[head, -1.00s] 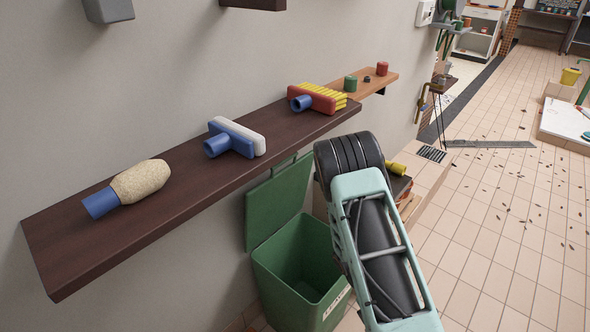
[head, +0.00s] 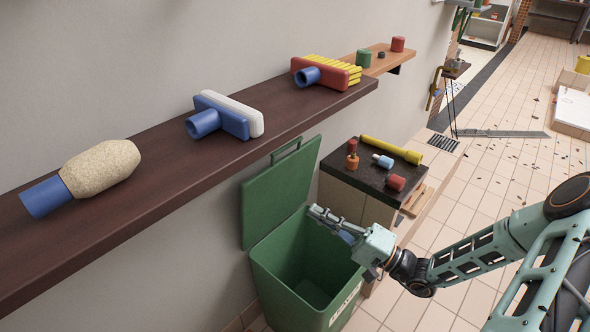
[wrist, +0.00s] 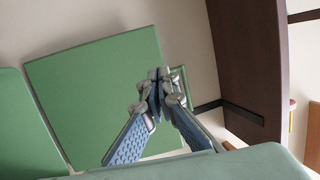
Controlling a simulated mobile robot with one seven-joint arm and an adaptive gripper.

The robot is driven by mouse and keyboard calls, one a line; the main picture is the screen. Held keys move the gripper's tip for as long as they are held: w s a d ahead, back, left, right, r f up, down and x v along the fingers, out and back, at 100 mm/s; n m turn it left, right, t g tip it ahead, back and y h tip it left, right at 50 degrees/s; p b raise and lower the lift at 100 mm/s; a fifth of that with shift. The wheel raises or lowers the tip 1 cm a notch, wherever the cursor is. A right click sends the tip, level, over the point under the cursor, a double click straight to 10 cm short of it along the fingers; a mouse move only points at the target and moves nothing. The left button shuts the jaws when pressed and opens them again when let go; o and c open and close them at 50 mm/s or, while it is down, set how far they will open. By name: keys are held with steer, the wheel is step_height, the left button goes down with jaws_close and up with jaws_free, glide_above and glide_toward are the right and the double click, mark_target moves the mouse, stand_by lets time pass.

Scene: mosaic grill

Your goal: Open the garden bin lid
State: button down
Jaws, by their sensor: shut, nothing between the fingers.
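The green garden bin (head: 330,318) stands below the shelf by the wall, its top open and its inside in view. Its green lid (head: 270,200) stands raised at the back, leaning toward the wall, with a loop handle (head: 286,150) on its upper edge. The lid also shows in the wrist view (wrist: 85,90), with the handle (wrist: 183,85) partly behind the fingers. My gripper (head: 316,211) is over the bin's opening, in front of the lid. It is shut and empty; the fingertips (wrist: 160,78) meet in the wrist view. I cannot tell whether they touch the lid.
A dark wall shelf (head: 150,170) holding brush heads (head: 226,116) overhangs the lid. A dark-topped cabinet (head: 375,172) with small items and a yellow cylinder (head: 391,149) stands right of the bin. Tiled floor (head: 480,190) with scattered leaves is open to the right.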

mark_target(288, 145)
steer(key=w+d+r+m+t+h, duration=0.2)
steer(key=w+d+m+t, duration=0.1)
steer(key=w+d+t, duration=0.15)
steer(key=b+x, duration=0.1)
steer(key=x, duration=0.3)
steer(key=b+x, duration=0.1)
steer(key=x, duration=0.4)
steer(key=b+x, duration=0.1)
steer(key=x, duration=0.4)
steer(key=shift+r, duration=0.35)
steer(key=shift+w+a+r+p, duration=0.3)
steer(key=shift+p, duration=0.3)
steer(key=shift+g+p+x, duration=0.25)
steer(key=shift+p+x, duration=0.7)
steer(key=shift+x, duration=0.2)
steer(key=shift+w+a+f+h+p, duration=0.2)
steer(key=shift+w+a+h+p, duration=0.25)
steer(key=shift+w+a+h, duration=0.1)
steer(key=shift+f, duration=0.1)
